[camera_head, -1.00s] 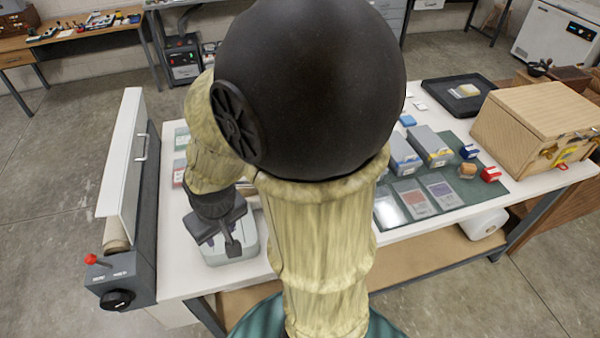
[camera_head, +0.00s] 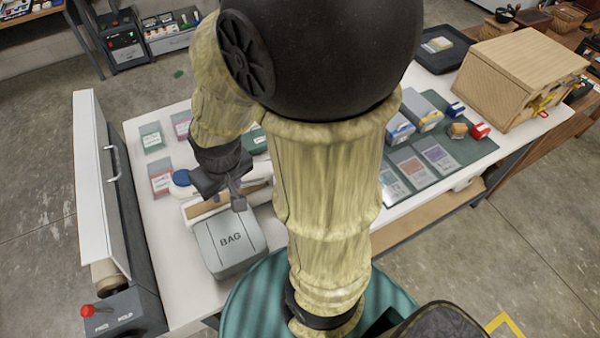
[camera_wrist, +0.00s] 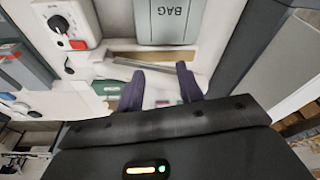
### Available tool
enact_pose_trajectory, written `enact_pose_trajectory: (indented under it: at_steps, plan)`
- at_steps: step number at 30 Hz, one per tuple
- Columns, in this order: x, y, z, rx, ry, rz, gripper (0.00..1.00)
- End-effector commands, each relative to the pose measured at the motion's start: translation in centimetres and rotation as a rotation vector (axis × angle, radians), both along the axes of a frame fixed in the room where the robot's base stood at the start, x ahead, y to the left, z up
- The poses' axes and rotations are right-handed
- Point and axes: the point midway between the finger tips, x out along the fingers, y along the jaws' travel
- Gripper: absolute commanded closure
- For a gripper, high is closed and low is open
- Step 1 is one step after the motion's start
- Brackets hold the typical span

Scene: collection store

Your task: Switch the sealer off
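A white device with a long brown strip, which looks like the sealer (camera_head: 196,211), lies on the table behind a grey-green box marked BAG (camera_head: 230,245). In the wrist view the brown strip (camera_wrist: 142,58) lies just past my fingertips. A white housing (camera_wrist: 88,12) beside the BAG box there carries a round dial (camera_wrist: 60,22) and a small red spot; whether it joins the strip is unclear. My arm hides this housing in the head view. My gripper (camera_head: 232,190) hangs over the strip; in the wrist view its fingers (camera_wrist: 160,85) are apart, with nothing clearly held between them.
At the left table edge stands a grey unit with a tall white panel (camera_head: 92,180) and a red-knobbed lever (camera_head: 88,311). Several labelled cards (camera_head: 152,137) lie behind the gripper. A green mat (camera_head: 455,150) with boxes and a wooden chest (camera_head: 520,75) are at right.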

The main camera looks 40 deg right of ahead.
Motion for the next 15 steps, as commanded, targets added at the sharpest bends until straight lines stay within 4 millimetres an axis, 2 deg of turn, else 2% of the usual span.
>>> enact_pose_trajectory:
  at_steps: [4, 7, 11, 15]
  plan:
    - [0.2, -0.3, -0.1, 0.003, 0.005, -0.022, 0.56]
    - [0.7, -1.3, -0.4, 0.016, 0.022, -0.093, 0.56]
    - [1.8, -4.0, -0.9, 0.051, 0.067, -0.276, 0.56]
    - [3.0, -7.7, -1.5, 0.110, 0.131, -0.535, 0.56]
